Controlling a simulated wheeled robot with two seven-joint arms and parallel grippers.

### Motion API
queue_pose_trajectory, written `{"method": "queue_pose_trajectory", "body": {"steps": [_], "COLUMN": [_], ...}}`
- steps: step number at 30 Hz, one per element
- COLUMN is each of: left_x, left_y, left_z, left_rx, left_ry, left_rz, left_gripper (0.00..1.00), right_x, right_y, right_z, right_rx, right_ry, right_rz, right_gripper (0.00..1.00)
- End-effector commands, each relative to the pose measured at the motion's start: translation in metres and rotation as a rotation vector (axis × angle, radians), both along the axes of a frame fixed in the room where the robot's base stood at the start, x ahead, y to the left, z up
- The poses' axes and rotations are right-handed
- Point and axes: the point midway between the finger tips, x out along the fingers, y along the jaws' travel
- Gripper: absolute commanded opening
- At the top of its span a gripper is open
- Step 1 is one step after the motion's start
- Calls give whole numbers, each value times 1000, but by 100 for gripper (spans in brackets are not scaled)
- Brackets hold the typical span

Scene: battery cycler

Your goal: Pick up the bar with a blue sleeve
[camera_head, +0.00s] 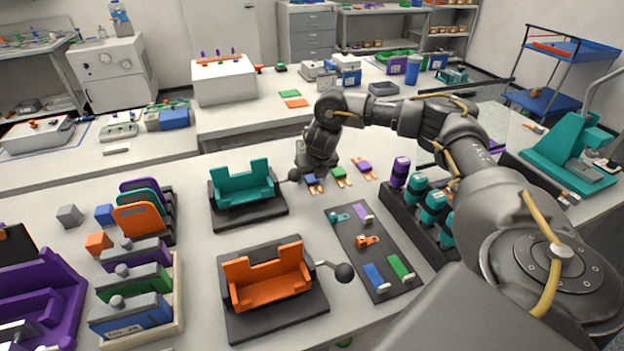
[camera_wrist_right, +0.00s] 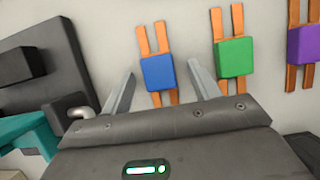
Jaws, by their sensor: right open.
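The bar with a blue sleeve (camera_wrist_right: 158,72) lies on the pale table. Two orange-copper strips stick out of both ends of its blue block. It also shows in the head view (camera_head: 313,182), partly covered by my right gripper. My right gripper (camera_head: 311,174) is open, with nothing held. In the right wrist view its two fingers (camera_wrist_right: 161,70) stand on either side of the blue sleeve in the picture; whether they are at its height I cannot tell. My left gripper is in neither view.
A similar bar with a green sleeve (camera_wrist_right: 234,56) lies close to the right finger, and one with a purple sleeve (camera_wrist_right: 303,45) beyond it. A teal vise-like fixture (camera_head: 243,188) on a dark base stands just left of the gripper. A dark tray (camera_head: 371,257) with small parts lies in front.

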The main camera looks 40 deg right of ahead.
Motion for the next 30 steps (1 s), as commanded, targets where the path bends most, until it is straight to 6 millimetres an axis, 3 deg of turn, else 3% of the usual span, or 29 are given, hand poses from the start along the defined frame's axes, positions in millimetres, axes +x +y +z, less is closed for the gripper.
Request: {"method": "queue_pose_trajectory", "body": {"steps": [6, 18, 25, 30], "left_x": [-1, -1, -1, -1], "left_y": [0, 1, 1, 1], "left_z": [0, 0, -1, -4], "left_rx": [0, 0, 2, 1], "left_ry": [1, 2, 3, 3], "left_rz": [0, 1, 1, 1], "left_gripper": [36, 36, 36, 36], "right_x": [0, 0, 1, 1], "right_y": [1, 0, 0, 1], "right_z": [0, 0, 2, 24], "right_rx": [1, 1, 0, 2], "right_ry": [0, -1, -2, -6], "right_rz": [1, 0, 0, 2], "right_gripper": [58, 9, 9, 9]}}
